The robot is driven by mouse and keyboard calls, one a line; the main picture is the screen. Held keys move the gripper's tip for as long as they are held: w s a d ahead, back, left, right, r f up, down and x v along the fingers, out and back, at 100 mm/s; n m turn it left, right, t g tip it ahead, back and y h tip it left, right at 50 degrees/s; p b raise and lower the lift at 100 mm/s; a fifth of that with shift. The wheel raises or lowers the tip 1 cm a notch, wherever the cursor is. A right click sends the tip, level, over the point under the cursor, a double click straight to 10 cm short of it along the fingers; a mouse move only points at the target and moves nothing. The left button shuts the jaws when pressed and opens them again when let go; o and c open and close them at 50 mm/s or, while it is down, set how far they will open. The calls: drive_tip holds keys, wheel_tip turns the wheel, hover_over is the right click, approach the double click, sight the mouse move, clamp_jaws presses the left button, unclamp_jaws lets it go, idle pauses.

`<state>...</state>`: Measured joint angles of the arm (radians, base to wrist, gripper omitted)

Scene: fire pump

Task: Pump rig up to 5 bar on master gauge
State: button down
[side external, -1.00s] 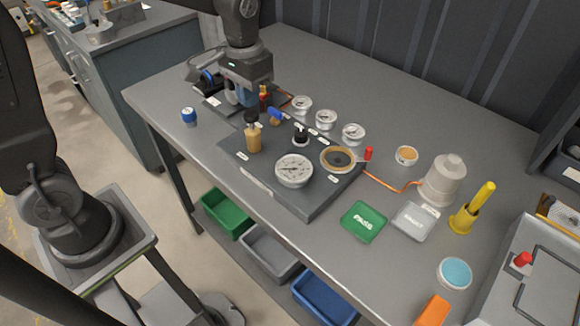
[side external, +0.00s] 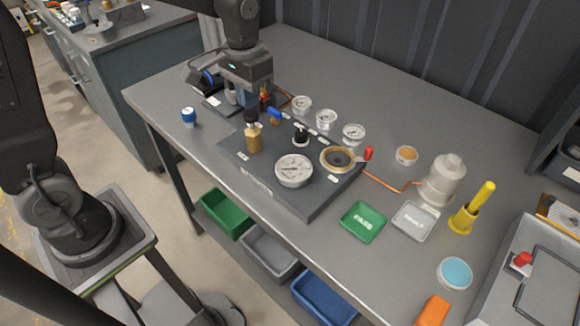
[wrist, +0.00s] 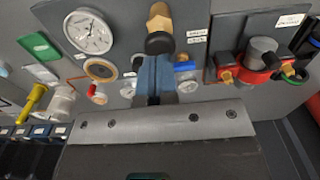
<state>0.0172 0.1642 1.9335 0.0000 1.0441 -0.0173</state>
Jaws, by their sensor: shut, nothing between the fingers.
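The master gauge (side external: 293,170) is the large white dial on the dark rig plate (side external: 318,206); it also shows in the wrist view (wrist: 88,32). Its needle is visible, but the reading is too small to tell. My gripper (side external: 241,100) is at the plate's far left end, just behind a brass fitting with a black top (side external: 253,138). In the wrist view my fingers (wrist: 156,65) are together and empty, reaching toward that fitting (wrist: 158,28). A red block with brass fittings (wrist: 262,65) lies to the right of the fingers there. Contact with the rig cannot be told.
Three small gauges (side external: 301,104) line the plate's back edge. A blue-handled valve (side external: 275,116) and black knob (side external: 300,134) stand close to my gripper. A blue-capped item (side external: 189,117) sits left. Green (side external: 363,222) and grey (side external: 413,221) trays are right.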

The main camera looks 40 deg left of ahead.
sight(250, 113)
drive_tip(key=shift+f, duration=0.25)
idle(1.8)
drive_tip(key=shift+f, duration=0.1)
idle(0.4)
drive_tip(key=shift+f, duration=1.8)
drive_tip(key=shift+r, duration=1.9)
drive_tip(key=shift+f, duration=0.15)
idle(0.4)
idle(0.5)
